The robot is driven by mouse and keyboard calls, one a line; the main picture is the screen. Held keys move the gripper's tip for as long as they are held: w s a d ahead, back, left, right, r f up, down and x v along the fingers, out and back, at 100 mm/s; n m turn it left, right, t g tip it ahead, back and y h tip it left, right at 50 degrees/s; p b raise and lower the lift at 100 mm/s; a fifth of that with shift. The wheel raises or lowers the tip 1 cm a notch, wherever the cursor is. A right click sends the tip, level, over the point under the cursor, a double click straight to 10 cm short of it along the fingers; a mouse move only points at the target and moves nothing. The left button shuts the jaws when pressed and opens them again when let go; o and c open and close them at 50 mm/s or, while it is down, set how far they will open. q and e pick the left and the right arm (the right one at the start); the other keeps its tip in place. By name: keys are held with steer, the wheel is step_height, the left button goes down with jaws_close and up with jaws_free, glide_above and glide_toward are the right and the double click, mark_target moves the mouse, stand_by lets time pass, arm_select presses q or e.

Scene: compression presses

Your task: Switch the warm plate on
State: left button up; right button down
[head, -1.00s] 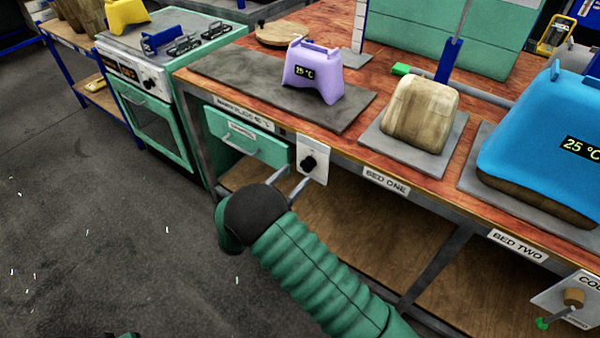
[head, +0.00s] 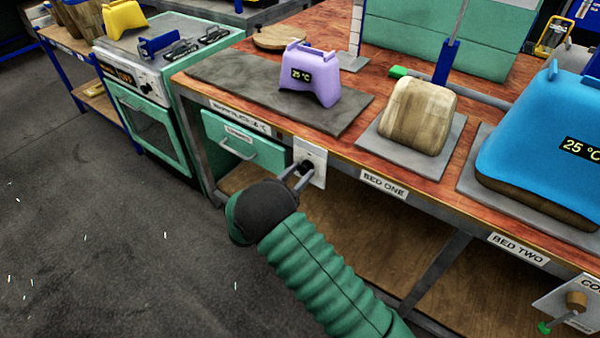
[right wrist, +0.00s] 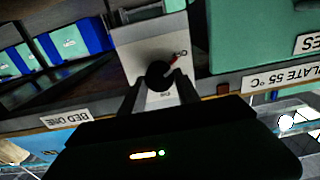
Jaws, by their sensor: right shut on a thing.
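The warm plate (head: 225,72) is a dark grey slab at the left of the red-brown bench top. Its edge label (head: 240,118) is hard to read in the head view; in the right wrist view the label (right wrist: 285,82) shows "PLATE 55 °C". Below the bench edge is a white switch panel (head: 318,156) with a black knob (right wrist: 158,75). The knob's red pointer slants up and right in the upside-down wrist view, beside small lettering. My right gripper (head: 303,172) is shut on the knob, one finger on either side. My left gripper is not in view.
A lilac warmer reading 25 °C (head: 310,78) stands on the slab. A wooden block (head: 418,114) and a blue warmer (head: 545,130) stand to its right. A green drawer (head: 240,145) is beside the panel. An oven (head: 150,110) stands left.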

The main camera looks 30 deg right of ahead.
steer(key=shift+d+m, duration=0.1)
steer(key=shift+m, duration=0.3)
steer(key=m, duration=0.3)
steer(key=shift+b, duration=0.4)
steer(key=m+b, duration=0.1)
steer(key=m, duration=0.2)
steer(key=shift+m, duration=0.3)
steer(key=m+b, duration=0.2)
steer(key=m, duration=0.1)
steer(key=shift+s+f+m, duration=0.1)
steer(key=shift+f+m, duration=0.05)
steer(key=shift+m, duration=0.15)
steer(key=m+b, duration=0.1)
steer(key=m, duration=0.1)
steer(key=shift+d+m+b, duration=0.1)
steer(key=shift+m+b, duration=0.3)
steer(key=m+b, duration=0.2)
steer(key=shift+f+m, duration=0.2)
steer(key=shift+m, duration=0.1)
steer(key=m+b, duration=0.6)
steer(key=shift+f+b, duration=0.1)
steer(key=shift+b, duration=0.2)
steer(key=shift+m+b, duration=0.8)
steer(key=shift+b, duration=0.1)
